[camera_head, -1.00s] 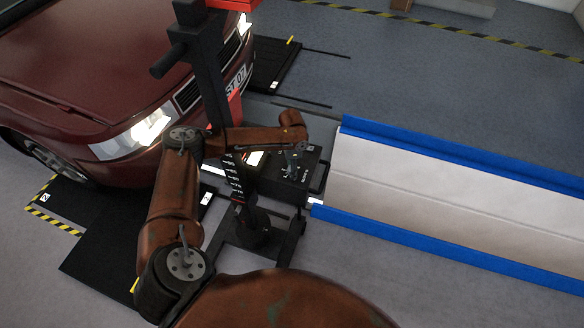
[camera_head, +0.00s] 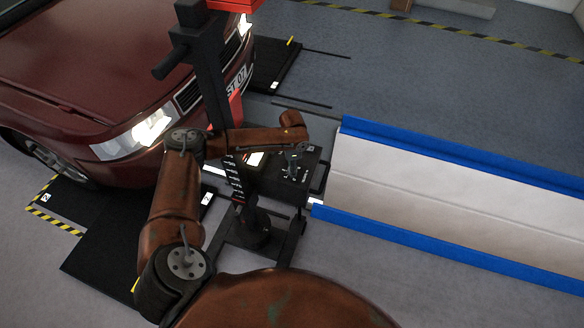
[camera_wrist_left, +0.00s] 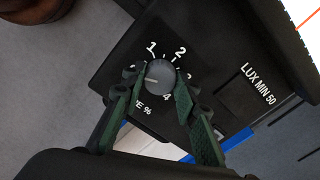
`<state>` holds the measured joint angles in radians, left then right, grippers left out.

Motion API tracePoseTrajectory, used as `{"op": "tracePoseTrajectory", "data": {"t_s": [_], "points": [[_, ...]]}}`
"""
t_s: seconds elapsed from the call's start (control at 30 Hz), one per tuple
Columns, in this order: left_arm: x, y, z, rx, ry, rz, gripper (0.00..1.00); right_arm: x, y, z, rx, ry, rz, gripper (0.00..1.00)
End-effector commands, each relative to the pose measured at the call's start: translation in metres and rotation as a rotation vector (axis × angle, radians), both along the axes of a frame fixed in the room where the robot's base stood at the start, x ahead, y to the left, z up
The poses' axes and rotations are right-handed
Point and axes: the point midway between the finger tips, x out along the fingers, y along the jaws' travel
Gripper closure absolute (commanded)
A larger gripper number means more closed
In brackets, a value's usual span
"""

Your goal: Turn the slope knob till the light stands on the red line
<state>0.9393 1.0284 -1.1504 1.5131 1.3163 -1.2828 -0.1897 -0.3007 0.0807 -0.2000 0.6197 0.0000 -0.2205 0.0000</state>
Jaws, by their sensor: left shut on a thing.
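The slope knob (camera_wrist_left: 160,74) is a small grey round knob on a black box (camera_head: 271,180), marked with numbers and a percent sign. Its pale pointer line faces left in the wrist view. My left gripper (camera_wrist_left: 160,84) is shut on the knob, one dark green finger on each side, partly covering the numbers. A bright screen (camera_wrist_left: 296,32) with a thin red-orange line shows at the wrist view's top right corner; the light's place against the line cannot be told. My right gripper is out of view.
A dark upright post (camera_head: 210,80) with a scale stands beside the box. A dark red car (camera_head: 85,75) with lit headlamps is behind it. A white panel with blue edges (camera_head: 440,240) lies to the right. Grey floor is open beyond it.

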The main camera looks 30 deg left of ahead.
Motion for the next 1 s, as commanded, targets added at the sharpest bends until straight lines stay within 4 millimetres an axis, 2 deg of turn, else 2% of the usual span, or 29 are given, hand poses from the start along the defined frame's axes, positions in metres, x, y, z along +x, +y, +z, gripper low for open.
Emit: {"op": "tracePoseTrajectory", "data": {"t_s": [0.5,1.0], "points": [[0.0,-0.001,0.003,-0.002,0.0,-0.413,0.97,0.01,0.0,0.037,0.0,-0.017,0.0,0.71],[0.0,0.0,0.001,-0.001,-0.001,-0.83,0.97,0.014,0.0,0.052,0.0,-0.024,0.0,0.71]]}}
